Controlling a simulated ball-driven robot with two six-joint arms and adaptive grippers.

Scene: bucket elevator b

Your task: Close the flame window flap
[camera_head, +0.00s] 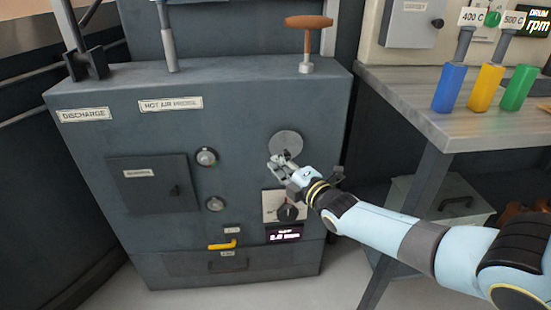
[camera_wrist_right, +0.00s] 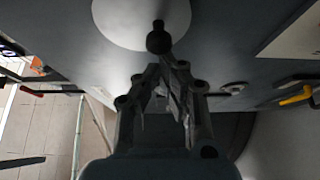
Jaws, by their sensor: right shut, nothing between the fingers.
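The flame window flap (camera_head: 286,141) is a round grey disc on the front of the dark grey machine, at its upper right. It lies flat against the panel as far as I can see. In the right wrist view the disc (camera_wrist_right: 130,18) is at the top, with a small dark knob (camera_wrist_right: 158,40) at its lower edge. My right gripper (camera_head: 278,163) is shut and empty, just below the disc. In the wrist view its fingertips (camera_wrist_right: 168,68) are close under the knob; I cannot tell whether they touch it. My left gripper is not in view.
A rotary dial (camera_head: 288,212) and a small display (camera_head: 284,234) sit below my right gripper. A yellow handle (camera_head: 222,245) is lower left. A workbench (camera_head: 400,92) with blue, yellow and green handled tools stands at right. An orange T-handle (camera_head: 308,22) rises on top.

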